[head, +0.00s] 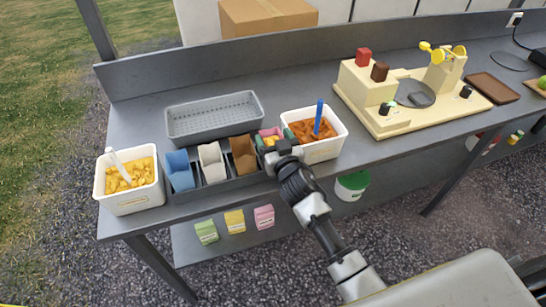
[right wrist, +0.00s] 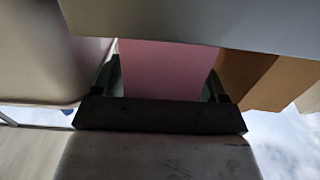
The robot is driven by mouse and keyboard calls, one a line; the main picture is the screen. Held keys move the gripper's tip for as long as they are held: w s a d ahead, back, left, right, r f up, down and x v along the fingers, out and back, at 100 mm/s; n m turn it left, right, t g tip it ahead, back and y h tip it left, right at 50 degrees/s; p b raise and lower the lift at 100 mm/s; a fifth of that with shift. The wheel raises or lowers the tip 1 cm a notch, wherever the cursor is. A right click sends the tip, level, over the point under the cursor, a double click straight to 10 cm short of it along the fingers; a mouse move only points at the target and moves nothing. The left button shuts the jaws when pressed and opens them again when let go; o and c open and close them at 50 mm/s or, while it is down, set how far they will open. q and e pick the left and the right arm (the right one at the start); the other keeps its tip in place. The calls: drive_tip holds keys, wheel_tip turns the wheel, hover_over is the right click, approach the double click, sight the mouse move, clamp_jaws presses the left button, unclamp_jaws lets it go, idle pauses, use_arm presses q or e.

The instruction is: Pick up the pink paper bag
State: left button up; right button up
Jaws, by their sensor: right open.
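The pink paper bag (head: 268,132) stands in the right end of the grey divided rack (head: 215,187), beside the brown bag (head: 243,155). My right gripper (head: 273,139) is over the front of it and hides much of it in the head view. In the right wrist view the pink bag (right wrist: 165,70) fills the space between my two open fingers (right wrist: 163,88), one on each side. Whether the fingers touch it I cannot tell. My left gripper is not in view.
A blue bag (head: 179,172) and a white bag (head: 212,163) share the rack. A tub of orange pieces (head: 324,149) stands close on the right, a tub of yellow pieces (head: 128,202) on the left. A grey tray (head: 214,133) lies behind. Small cartons (head: 235,221) are on the lower shelf.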

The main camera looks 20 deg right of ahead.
drive_tip(key=c, duration=0.9)
drive_tip(key=shift+r, duration=0.1)
